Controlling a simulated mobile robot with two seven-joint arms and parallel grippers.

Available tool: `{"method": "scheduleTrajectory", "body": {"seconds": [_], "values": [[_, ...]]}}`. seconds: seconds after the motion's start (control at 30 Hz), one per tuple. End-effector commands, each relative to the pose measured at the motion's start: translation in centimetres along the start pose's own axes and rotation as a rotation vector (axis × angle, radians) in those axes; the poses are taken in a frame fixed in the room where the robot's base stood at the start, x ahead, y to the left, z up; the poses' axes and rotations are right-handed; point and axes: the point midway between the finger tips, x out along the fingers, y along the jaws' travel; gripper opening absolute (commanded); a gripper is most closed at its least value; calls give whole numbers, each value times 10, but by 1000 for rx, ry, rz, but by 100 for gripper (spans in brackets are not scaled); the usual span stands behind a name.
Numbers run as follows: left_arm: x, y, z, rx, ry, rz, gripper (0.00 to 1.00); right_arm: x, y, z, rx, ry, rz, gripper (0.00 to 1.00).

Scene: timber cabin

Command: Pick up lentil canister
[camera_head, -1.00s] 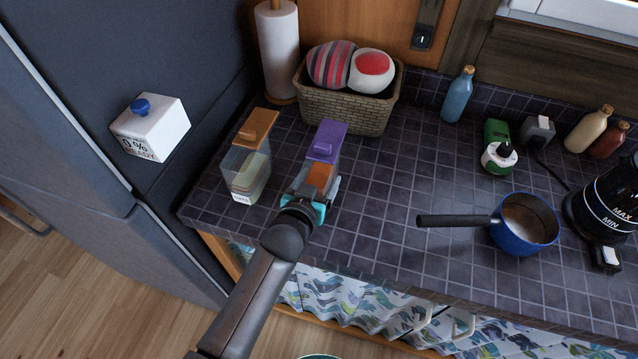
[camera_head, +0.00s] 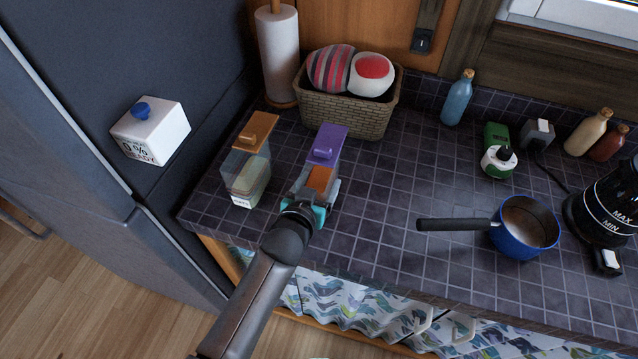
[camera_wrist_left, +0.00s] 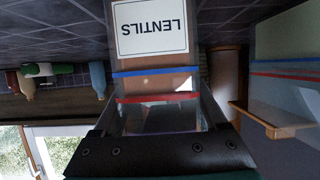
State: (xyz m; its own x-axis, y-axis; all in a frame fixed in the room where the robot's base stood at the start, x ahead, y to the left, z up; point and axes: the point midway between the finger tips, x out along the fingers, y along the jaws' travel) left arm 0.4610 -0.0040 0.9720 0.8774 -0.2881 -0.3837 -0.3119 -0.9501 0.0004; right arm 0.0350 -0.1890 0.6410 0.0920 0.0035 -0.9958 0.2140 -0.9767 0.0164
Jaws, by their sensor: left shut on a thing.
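The lentil canister (camera_head: 325,147) is a clear box with a purple lid and orange contents, on the dark tiled counter. In the left wrist view its white LENTILS label (camera_wrist_left: 152,27) shows upside down, close to the camera. My left gripper (camera_head: 306,207) is shut on the canister from its front side, low on its body. The fingers and wrist hide the canister's lower part, so I cannot tell whether its base touches the counter. My right gripper is in neither view.
A second clear canister with an orange lid (camera_head: 256,131) stands just left. A wicker basket (camera_head: 345,115) with two round cushion-like things is behind. A blue pot (camera_head: 524,240) stands right, its handle pointing left. The counter (camera_head: 400,190) between is clear.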

Motion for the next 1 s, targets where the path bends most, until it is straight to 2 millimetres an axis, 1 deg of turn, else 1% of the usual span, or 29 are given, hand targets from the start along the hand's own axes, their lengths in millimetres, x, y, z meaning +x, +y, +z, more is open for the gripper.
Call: {"method": "scheduleTrajectory", "body": {"seconds": [0.03,0.27,0.47,1.0], "values": [[0,0,-4,0,7,1,0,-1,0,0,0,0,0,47],[-4,0,-15,0,9,0,0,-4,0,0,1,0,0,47],[-12,0,-33,0,9,1,0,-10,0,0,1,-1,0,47],[-41,0,-102,1,11,0,0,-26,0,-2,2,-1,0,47]]}}
